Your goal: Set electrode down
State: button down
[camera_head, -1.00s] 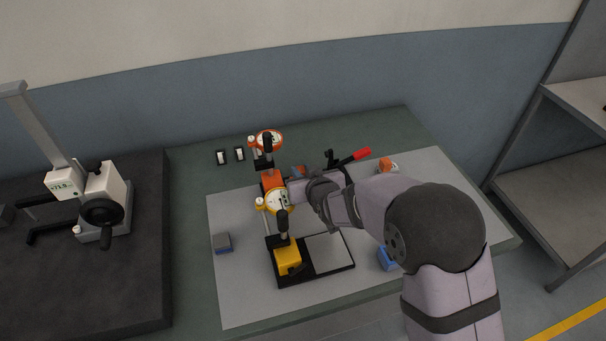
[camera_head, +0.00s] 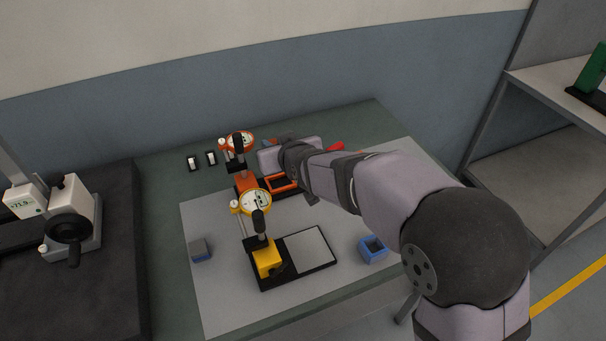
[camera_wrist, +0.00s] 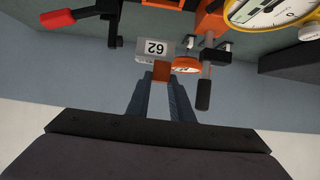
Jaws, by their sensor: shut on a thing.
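My gripper (camera_wrist: 161,78) has two blue-grey fingers, shut on a small copper-brown electrode (camera_wrist: 162,73) at their tips in the wrist view. A pale grey block marked 62 (camera_wrist: 153,48) shows right beside the electrode; I cannot tell whether the two are joined. In the head view, my gripper is at the back of the bench, just right of the orange dial gauge (camera_head: 240,142), above the orange stand's area. The electrode is not clear there; my wrist hides most of it. I cannot tell whether it touches a surface.
The yellow dial gauge (camera_head: 256,202) stands in front, with a grey plate (camera_head: 310,247) on its black base. A red-handled lever (camera_wrist: 57,20) is close by. Clear mat lies front left.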

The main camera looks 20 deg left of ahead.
jog(key=s+d+p, duration=0.2)
jog(key=d+p, duration=0.7)
jog(key=d, duration=1.1)
notch_tip(320, 180, down, 6)
jog(key=shift+d+f, duration=0.15)
jog(key=shift+f, duration=0.1)
jog(key=shift+w+f+p, duration=0.1)
jog(key=shift+f+p, duration=0.3)
jog(key=shift+f, duration=1.65)
jog(key=shift+f, duration=0.15)
